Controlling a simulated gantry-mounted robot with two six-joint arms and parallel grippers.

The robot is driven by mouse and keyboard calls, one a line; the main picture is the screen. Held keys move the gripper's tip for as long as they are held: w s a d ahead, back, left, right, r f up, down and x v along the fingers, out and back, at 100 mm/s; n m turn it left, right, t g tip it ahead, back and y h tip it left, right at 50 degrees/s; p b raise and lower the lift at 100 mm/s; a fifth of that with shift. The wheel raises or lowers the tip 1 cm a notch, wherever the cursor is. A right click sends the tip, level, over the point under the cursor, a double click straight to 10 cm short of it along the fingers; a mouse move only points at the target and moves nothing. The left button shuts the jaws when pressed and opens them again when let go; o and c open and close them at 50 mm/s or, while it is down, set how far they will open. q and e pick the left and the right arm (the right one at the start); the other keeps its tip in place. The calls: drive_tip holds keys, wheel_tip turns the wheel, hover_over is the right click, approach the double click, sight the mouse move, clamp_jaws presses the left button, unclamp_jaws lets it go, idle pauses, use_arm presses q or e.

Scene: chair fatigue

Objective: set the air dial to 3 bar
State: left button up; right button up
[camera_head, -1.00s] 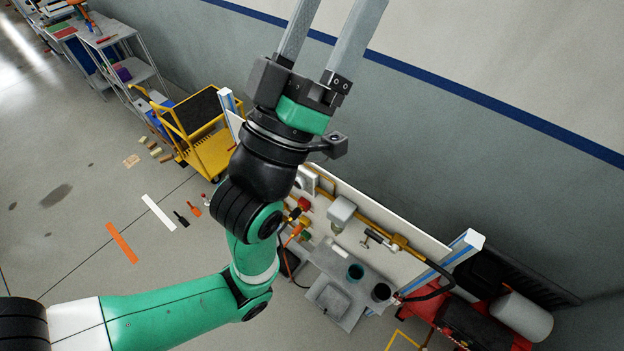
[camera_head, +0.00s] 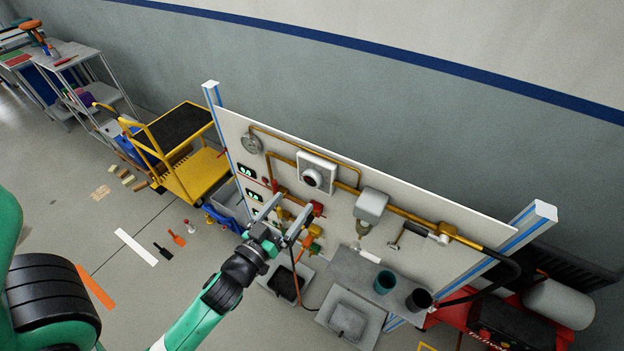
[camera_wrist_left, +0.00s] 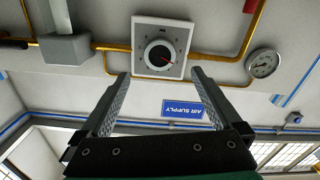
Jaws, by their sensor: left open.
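The air dial (camera_head: 312,177) is a dark round knob on a white square plate, mounted on the upright white panel. In the left wrist view the dial (camera_wrist_left: 160,53) shows a red pointer mark; its scale is too small to read. My left gripper (camera_head: 297,200) is open and empty in front of the panel, below the dial in the head view. In the left wrist view the open fingers (camera_wrist_left: 160,74) point toward the dial, apart from it, with the knob between and beyond their tips. My right gripper is not in view.
A round gauge (camera_head: 251,144) and brass pipes (camera_head: 404,211) are on the panel near the dial. A grey box (camera_head: 371,205) is right of it. A blue AIR SUPPLY sign (camera_wrist_left: 183,109) shows in the wrist view. Cups stand on a grey shelf (camera_head: 350,268) below.

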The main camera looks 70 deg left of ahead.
sight(310, 181)
use_arm(q)
drive_tip(key=p+x, duration=0.2)
drive_tip(key=x, duration=0.8)
drive_tip(key=shift+w+a+r+p, duration=0.1)
drive_tip(key=shift+w+p, duration=0.1)
drive_tip(key=shift+p, duration=0.1)
drive_tip(key=c, duration=1.4)
drive_tip(key=shift+m, duration=3.2)
